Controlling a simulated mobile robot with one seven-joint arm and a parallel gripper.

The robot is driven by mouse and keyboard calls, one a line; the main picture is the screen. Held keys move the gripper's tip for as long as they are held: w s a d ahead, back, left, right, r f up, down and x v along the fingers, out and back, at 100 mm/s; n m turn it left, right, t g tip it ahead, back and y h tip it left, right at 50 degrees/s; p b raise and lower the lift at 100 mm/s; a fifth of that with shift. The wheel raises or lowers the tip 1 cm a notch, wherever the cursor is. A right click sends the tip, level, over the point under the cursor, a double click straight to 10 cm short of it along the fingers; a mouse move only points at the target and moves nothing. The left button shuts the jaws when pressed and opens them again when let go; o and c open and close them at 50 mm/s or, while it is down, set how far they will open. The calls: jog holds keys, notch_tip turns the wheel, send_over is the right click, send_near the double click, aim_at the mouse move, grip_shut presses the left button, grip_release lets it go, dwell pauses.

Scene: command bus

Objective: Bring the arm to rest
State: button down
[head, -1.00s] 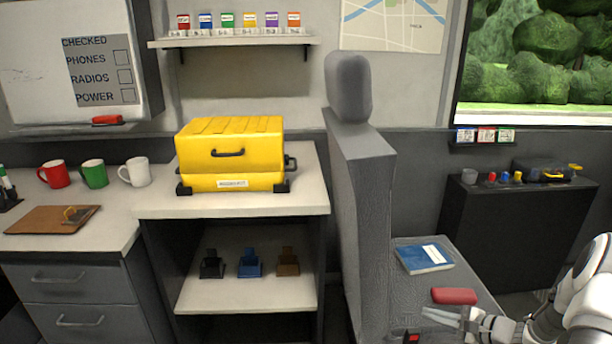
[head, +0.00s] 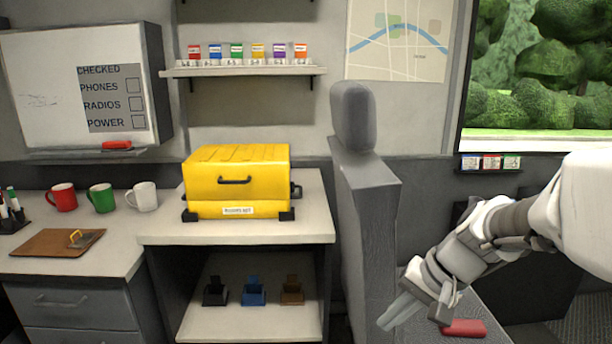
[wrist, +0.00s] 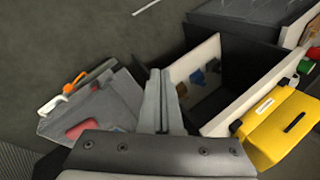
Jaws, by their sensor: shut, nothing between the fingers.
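My gripper (head: 400,312) is shut and empty in the head view, at the lower right, in front of the grey seat. Its closed fingers also show in the wrist view (wrist: 159,98), pointing down toward the floor between the seat and the shelf unit.
A grey seat (head: 364,215) with a red case (head: 464,328) on its cushion stands beside the arm. A yellow case (head: 237,181) sits on the shelf unit to the left. In the wrist view, open floor (wrist: 85,35) shows at the upper left.

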jog(key=s+r+n+t+h, duration=0.2)
jog(key=s+r+n+h, duration=0.1)
jog(key=s, duration=0.4)
jog(key=s+r+n+t+h, duration=0.1)
jog(key=s+r+n+h, duration=0.15)
jog(key=s, duration=0.45)
notch_tip(320, 180, up, 23)
jog(key=p, duration=2.2)
jog(key=shift+w+a+f+y, duration=0.2)
jog(key=shift+a+y, duration=0.15)
